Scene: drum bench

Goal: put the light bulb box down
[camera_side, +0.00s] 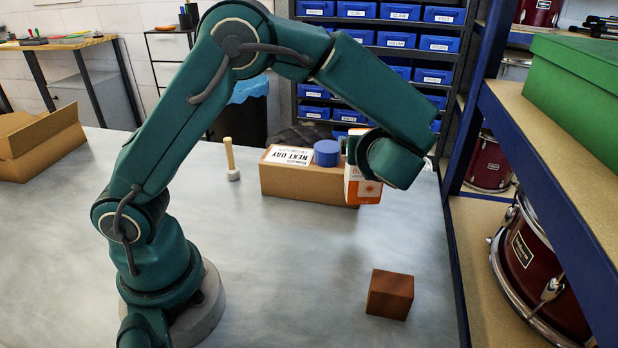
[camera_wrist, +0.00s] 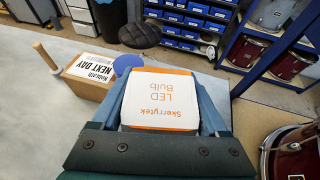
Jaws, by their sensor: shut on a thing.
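The light bulb box (camera_wrist: 160,98) is white with orange edges and lettering that reads "LED Bulb". My gripper (camera_wrist: 163,110) is shut on it, with one jaw on each side in the wrist view. In the side view the light bulb box (camera_side: 362,184) shows at the end of my arm, partly hidden by my gripper (camera_side: 372,160). It appears upright there, in front of the right end of a cardboard carton. I cannot tell whether its base touches the table.
The carton (camera_side: 300,184) carries a "NEXT DAY" label and a blue cylinder (camera_side: 327,152). A wooden-handled mallet (camera_side: 231,160) stands left of it. A brown cube (camera_side: 390,294) sits at the front right. Shelving with drums (camera_side: 545,255) borders the right. The grey table (camera_side: 300,270) is clear in the middle.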

